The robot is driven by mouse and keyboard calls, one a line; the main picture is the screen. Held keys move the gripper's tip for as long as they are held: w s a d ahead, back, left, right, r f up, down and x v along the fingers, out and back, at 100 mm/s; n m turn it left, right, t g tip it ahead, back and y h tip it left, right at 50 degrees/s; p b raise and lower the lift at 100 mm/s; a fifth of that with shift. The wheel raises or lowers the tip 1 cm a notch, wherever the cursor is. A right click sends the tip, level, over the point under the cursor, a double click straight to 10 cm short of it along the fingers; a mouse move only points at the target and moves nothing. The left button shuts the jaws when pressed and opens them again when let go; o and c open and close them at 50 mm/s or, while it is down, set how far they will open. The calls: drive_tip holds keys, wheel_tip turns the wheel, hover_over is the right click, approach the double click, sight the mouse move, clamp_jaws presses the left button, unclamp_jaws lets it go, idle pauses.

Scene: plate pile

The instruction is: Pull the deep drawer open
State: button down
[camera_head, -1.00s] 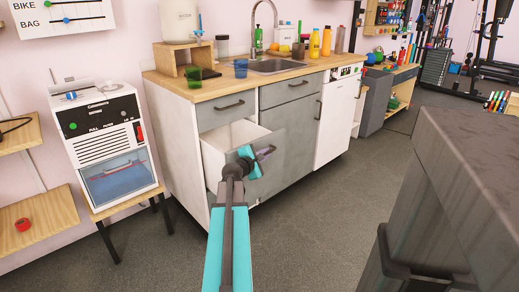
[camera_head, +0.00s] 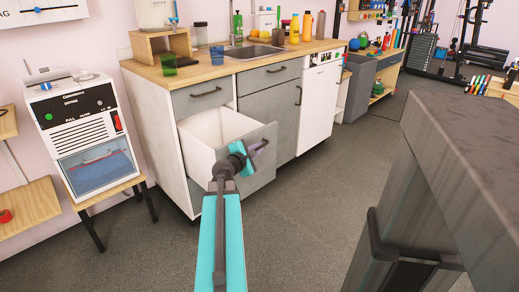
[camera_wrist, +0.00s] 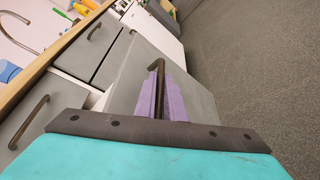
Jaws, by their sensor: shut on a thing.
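The deep drawer (camera_head: 212,131) is the lower left drawer of the kitchen counter, white inside with a grey front (camera_head: 262,165). It stands well out from the cabinet, and its inside looks empty in the head view. My gripper (camera_head: 256,149) is at the top of the drawer front. In the wrist view its purple fingers (camera_wrist: 162,97) are shut on the dark bar handle (camera_wrist: 157,66) of the drawer. My gripper and arm hide part of the handle and the front's left part in the head view.
A shallow drawer (camera_head: 203,95) above is shut. A grey cupboard door (camera_head: 287,117) is to the right. A dark grey block-like piece of furniture (camera_head: 450,150) stands at the right. The floor (camera_head: 310,215) between is clear. A white machine (camera_head: 86,135) stands on a small table at the left.

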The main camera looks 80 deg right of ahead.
drive_tip(key=c, duration=2.1)
unclamp_jaws()
drive_tip(key=shift+w+f, duration=0.1)
drive_tip(key=shift+a, duration=0.2)
drive_tip(key=p+v, duration=0.2)
drive_tip(key=shift+a+r+p, duration=0.35)
drive_tip(key=p, duration=0.2)
drive_tip(key=a+p, duration=0.1)
drive_tip(key=p, duration=0.1)
drive_tip(key=shift+w+r, duration=0.1)
drive_tip(key=shift+w, duration=0.1)
drive_tip(key=a+p, duration=0.1)
drive_tip(key=p, duration=0.3)
drive_tip(key=shift+w+a+r+p, duration=0.15)
drive_tip(key=shift+p, duration=0.25)
